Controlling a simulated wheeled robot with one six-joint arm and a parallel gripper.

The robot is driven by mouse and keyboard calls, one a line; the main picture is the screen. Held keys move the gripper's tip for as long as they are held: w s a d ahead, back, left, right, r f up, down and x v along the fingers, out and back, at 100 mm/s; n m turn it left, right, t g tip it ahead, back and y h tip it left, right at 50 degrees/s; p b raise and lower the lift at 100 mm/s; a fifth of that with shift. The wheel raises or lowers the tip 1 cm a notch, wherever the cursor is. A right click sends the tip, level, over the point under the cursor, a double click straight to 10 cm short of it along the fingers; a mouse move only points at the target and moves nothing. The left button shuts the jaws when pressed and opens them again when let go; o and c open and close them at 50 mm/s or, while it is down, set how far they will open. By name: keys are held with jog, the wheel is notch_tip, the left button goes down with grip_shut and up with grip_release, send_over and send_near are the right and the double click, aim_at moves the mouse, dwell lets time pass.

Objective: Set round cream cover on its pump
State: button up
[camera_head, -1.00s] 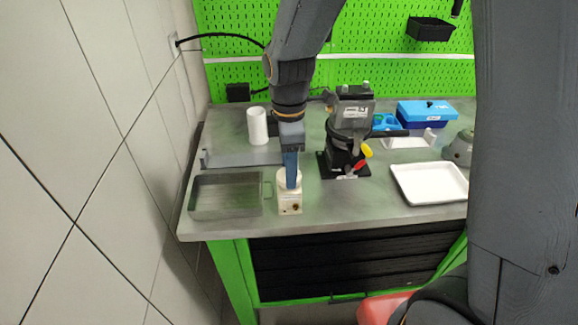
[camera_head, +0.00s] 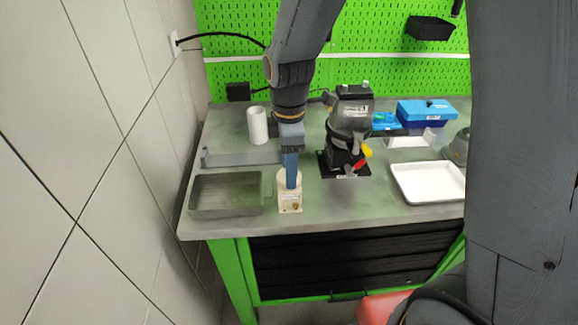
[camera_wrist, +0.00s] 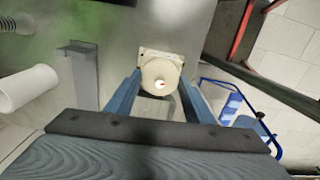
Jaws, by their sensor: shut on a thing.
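The round cream cover (camera_wrist: 160,77) is between the two blue fingers of my gripper (camera_wrist: 160,84) in the wrist view. A small red mark shows near its middle. The cream pump (camera_head: 290,201), a square block with a small brass-coloured port, stands near the front edge of the bench. The cover (camera_head: 289,180) is right on top of the pump in the head view, with my gripper (camera_head: 290,185) above and around it. My gripper is shut on the cover. Whether the cover is fully seated is hidden by the fingers. The pump's square base (camera_wrist: 146,53) shows behind the cover.
A grey metal tray (camera_head: 226,206) lies close left of the pump. A black device (camera_head: 345,140) on a black base stands to the right, with a white tray (camera_head: 401,190) beyond. A white cylinder (camera_head: 257,125) and grey bracket (camera_head: 240,158) are behind. Bench between is clear.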

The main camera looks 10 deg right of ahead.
jog(key=shift+f, duration=0.5)
jog(key=o, duration=1.2)
